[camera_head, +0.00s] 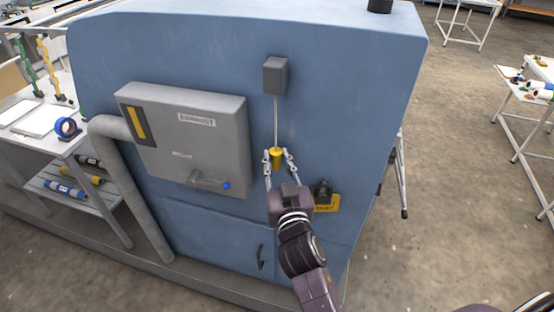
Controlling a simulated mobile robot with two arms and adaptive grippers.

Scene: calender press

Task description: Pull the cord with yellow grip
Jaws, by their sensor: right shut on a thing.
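The yellow grip (277,158) hangs at the lower end of a thin light cord (276,122). The cord comes down from a small grey box (275,76) on the blue side of the press (340,75). My right gripper (278,162) comes up from below, with one finger on each side of the yellow grip, and is shut on it. The cord above it looks straight. My left gripper is not in view.
A grey exhaust box (190,140) with a lever and blue knob juts out left of the cord. A dark fitting with a yellow label (328,203) sits just right of my gripper. A worktable (60,140) stands at the left.

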